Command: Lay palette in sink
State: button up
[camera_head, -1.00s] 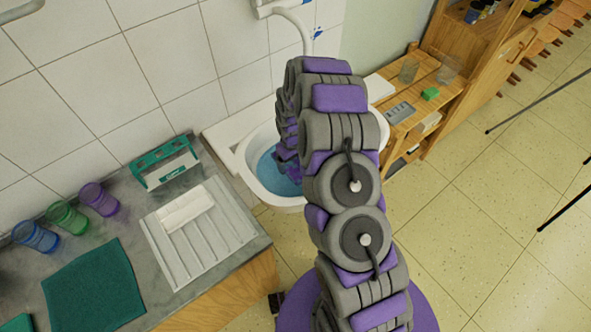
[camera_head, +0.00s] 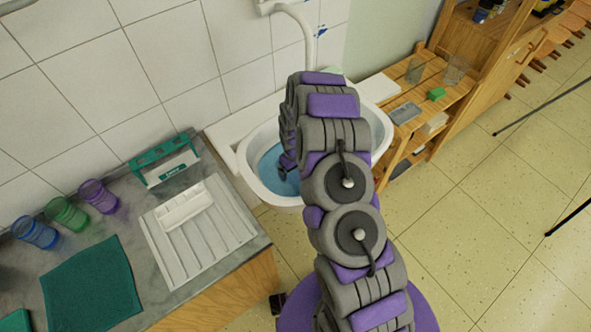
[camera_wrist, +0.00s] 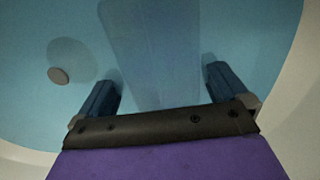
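The white sink (camera_head: 247,168) stands against the tiled wall and holds blue water, which fills most of the wrist view. A pale, long, flat shape (camera_wrist: 150,45), likely the palette, lies under the water in the wrist view. My gripper (camera_wrist: 160,80) is open, with its two dark blue fingers apart on either side of the shape's near end. I see no contact between the fingers and the shape. A round drain or plug (camera_wrist: 58,75) shows left of it. In the head view my arm hides part of the sink, and the palette cannot be made out there.
Left of the sink, a counter carries a ridged white drying rack (camera_head: 215,245), a green-and-white holder (camera_head: 165,160), several coloured cups (camera_head: 68,213) and a green cloth (camera_head: 90,285). A wooden shelf (camera_head: 455,100) stands right of the sink. A tap (camera_head: 308,35) rises behind it.

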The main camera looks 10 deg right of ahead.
jog(key=shift+a, duration=0.45)
jog(key=shift+a+r, duration=0.25)
jog(key=shift+r, duration=0.15)
notch_tip(320, 180, up, 11)
jog(key=p, duration=0.3)
notch_tip(320, 180, up, 11)
send_over(293, 175)
jog(key=s, duration=0.5)
jog(key=s+a+r+m, duration=0.1)
jog(key=s+r+m, duration=0.1)
jog(key=s+r, duration=0.95)
jog(key=s+r+m+g, duration=0.1)
jog(key=s+r, duration=0.3)
jog(key=s, duration=0.7)
jog(key=s+d+r+m, duration=0.1)
jog(key=s+r, duration=0.2)
jog(key=s, duration=0.8)
jog(key=shift+s+r+g, duration=0.25)
jog(key=shift+r+g, duration=0.1)
jog(key=shift+g, duration=0.05)
